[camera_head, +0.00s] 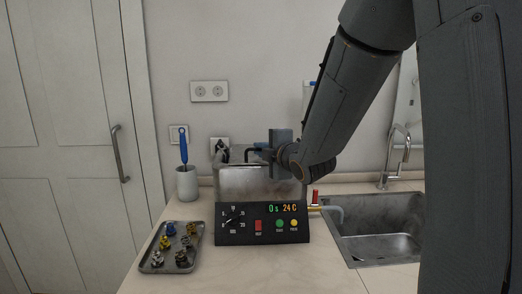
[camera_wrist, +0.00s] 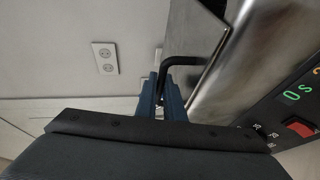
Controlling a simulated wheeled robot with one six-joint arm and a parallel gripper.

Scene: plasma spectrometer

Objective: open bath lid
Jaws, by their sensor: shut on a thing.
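The bath (camera_head: 255,183) is a metal box on the counter, with a black control panel (camera_head: 262,223) at its front. Its metal lid (camera_wrist: 226,55) shows tilted in the wrist view, with a dark gap along one edge. The black bent handle (camera_wrist: 184,61) is between the blue fingers of my gripper (camera_wrist: 171,88), which is shut on it. In the head view my gripper (camera_head: 262,148) is above the bath's top, and the handle (camera_head: 250,150) shows beside it. My arm hides part of the bath's right back.
A tray (camera_head: 153,264) with several small parts and a white cup (camera_head: 187,184) holding a blue tool stand left of the bath. A sink (camera_head: 375,238) with a tap (camera_head: 393,165) is on the right. A red-handled valve (camera_head: 315,197) is by the bath's right side. The wall is close behind.

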